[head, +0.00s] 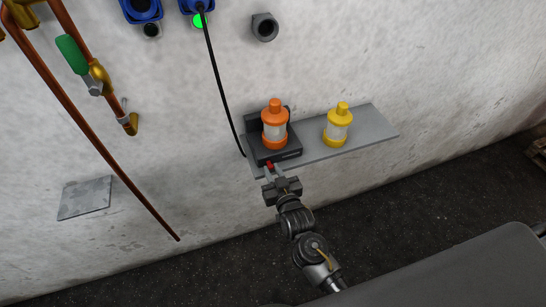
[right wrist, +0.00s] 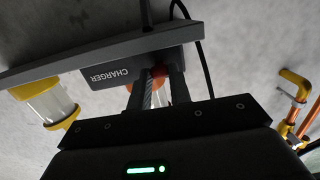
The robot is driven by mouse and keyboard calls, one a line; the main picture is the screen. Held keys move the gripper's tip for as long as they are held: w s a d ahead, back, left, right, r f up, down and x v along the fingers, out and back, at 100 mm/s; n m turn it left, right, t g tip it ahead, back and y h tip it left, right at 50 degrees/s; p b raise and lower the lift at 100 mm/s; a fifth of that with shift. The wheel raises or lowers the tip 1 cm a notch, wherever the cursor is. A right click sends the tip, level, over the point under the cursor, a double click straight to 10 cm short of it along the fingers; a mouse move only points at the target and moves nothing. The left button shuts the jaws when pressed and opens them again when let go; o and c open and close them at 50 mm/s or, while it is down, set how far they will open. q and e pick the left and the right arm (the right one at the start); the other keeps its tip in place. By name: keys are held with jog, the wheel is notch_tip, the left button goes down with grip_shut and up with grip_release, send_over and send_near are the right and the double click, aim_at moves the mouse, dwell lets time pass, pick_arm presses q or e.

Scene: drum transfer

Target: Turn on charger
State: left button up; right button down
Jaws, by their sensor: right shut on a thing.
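The black charger (head: 287,157) sits at the left end of a grey wall shelf, with an orange lantern-like item (head: 274,128) standing upright on it. Its CHARGER lettering (right wrist: 110,75) shows upside down in the right wrist view. A small red knob (head: 269,164) is on the charger's front, near its left end. My right gripper (head: 271,171) is at this front face, its fingers on either side of the red knob (right wrist: 157,70) and shut on it. The fingers partly hide the knob and the charger's front. My left gripper is out of view.
A yellow lantern-like item (head: 339,127) stands on the shelf (head: 377,122) to the right. A black cable (head: 219,80) runs from a blue wall socket, beside a lit green lamp (head: 200,20), down to the charger. Copper pipes (head: 75,105) with a green-handled valve are on the left.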

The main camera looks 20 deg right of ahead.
jog(key=r+g+p, duration=0.1)
jog(key=p, duration=0.1)
jog(key=shift+w+r+g+p, duration=0.1)
jog(key=shift+r+g+p, duration=0.2)
jog(key=shift+r+g, duration=0.1)
jog(key=shift+g+p, duration=0.35)
jog(key=shift+g, duration=0.05)
jog(key=shift+w+g, duration=0.15)
jog(key=shift+g, duration=0.45)
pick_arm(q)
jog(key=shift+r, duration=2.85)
pick_arm(e)
jog(key=shift+w+r+g, duration=0.1)
jog(key=shift+r+g, duration=0.05)
jog(key=shift+g, duration=0.65)
jog(key=c, duration=1.3)
grip_release()
